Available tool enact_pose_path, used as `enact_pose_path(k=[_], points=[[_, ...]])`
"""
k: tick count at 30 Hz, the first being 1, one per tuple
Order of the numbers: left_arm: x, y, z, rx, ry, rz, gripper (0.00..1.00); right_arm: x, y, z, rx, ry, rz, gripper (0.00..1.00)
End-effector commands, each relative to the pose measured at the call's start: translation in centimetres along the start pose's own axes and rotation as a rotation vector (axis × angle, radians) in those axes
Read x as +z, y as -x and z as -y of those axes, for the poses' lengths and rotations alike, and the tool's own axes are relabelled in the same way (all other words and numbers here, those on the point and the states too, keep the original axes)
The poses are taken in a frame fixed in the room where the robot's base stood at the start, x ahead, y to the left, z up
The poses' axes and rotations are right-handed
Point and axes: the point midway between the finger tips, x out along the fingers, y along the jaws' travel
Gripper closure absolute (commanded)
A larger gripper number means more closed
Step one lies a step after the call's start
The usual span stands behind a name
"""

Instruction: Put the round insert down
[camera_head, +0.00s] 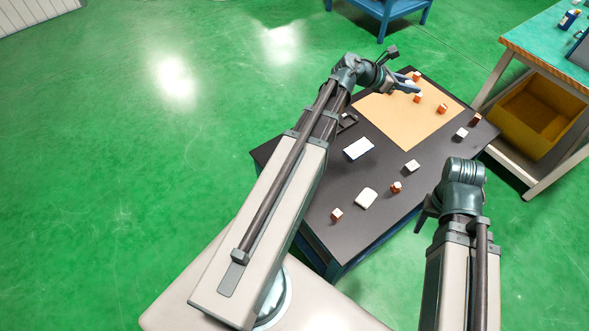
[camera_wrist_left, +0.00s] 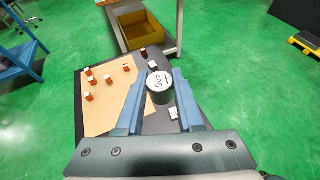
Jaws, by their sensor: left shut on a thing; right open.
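My left gripper (camera_head: 411,87) is over the tan mat (camera_head: 377,108) in the head view. In the left wrist view the left gripper (camera_wrist_left: 158,95) is shut on the round insert (camera_wrist_left: 159,81), a short dark cylinder with a pale top marked with digits. The insert is between the two blue fingers, and the tabletop shows beyond it. I cannot make the insert out in the head view. My right gripper (camera_head: 424,212) is open and empty beside the table's right front edge.
Several small orange blocks with white tops stand on the mat, one at its right side (camera_head: 442,108). The dark table (camera_head: 320,165) also bears white pieces (camera_head: 358,148) and more blocks. A yellow bin (camera_head: 537,112) stands under the bench at right.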

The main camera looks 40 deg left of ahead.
Motion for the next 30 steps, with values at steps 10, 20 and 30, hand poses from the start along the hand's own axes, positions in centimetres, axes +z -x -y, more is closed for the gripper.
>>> enact_pose_path(k=[10, 20, 30], points=[[-13.1, -2.3, -5.5, 0.163, 0.074, -0.011, 1.0, -0.8, -12.6, 1.2, 0.001, 0.003, -0.002, 0.5], [-23.6, -3.2, -10.2, 0.314, 0.139, -0.009, 1.0, -1.4, -22.6, 2.1, 0.002, 0.005, -0.003, 0.5], [-33.9, -3.5, -14.7, 0.463, 0.197, 0.003, 1.0, -2.0, -32.4, 3.0, 0.003, 0.007, -0.004, 0.5]])
